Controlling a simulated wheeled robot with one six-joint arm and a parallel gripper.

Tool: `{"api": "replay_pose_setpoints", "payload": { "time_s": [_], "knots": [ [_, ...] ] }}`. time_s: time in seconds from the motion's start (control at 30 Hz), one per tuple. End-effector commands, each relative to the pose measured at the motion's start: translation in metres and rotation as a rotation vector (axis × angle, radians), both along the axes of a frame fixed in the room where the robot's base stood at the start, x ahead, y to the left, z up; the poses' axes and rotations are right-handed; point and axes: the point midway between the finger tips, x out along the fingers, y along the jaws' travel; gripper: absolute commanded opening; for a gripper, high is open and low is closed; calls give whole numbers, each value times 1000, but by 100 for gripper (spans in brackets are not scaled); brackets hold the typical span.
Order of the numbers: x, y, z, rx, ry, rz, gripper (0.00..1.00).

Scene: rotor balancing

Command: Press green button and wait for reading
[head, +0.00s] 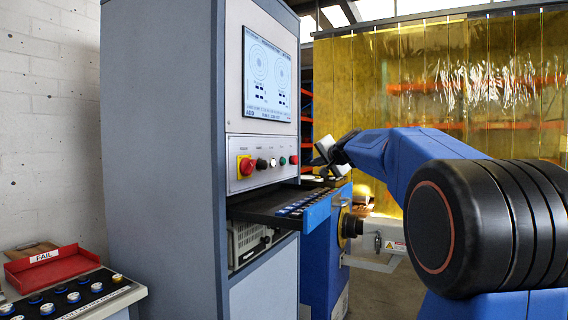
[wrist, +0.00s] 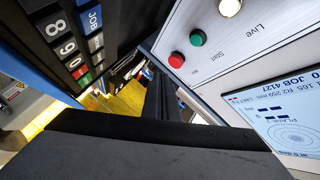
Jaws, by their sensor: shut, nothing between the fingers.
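The green button (head: 283,160) is on the light control panel of the grey cabinet, between a white button and a red button. In the wrist view the green button (wrist: 197,37) is unobstructed, with "Start" printed beside it. My gripper (head: 319,160) is shut and empty, just right of the panel's right end. In the wrist view dark gripper parts fill the bottom, and I see no contact with the button. The screen (head: 268,75) shows two round plots with text too small to read. In the wrist view the screen (wrist: 288,122) shows "JOB 4127" and "PLANE".
A red button (wrist: 176,59) is close beside the green one. A yellow-and-red knob (head: 245,166) is at the panel's left. A keyboard shelf (head: 262,211) juts out below the panel. A red FAIL tray (head: 55,266) stands at lower left. A yellow curtain (head: 400,80) hangs behind.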

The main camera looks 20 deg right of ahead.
Motion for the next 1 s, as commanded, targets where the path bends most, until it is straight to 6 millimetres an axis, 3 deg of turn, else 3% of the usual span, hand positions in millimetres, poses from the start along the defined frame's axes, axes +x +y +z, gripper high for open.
{"api": "replay_pose_setpoints", "payload": {
  "time_s": [0.23, 0.7, 1.0],
  "knots": [
    [8, 7, -1, 0, 2, 1, 0],
    [52, 40, -1, -1, 1, 2, 0],
    [67, 53, 0, -1, 1, 1, 0]
  ]
}}
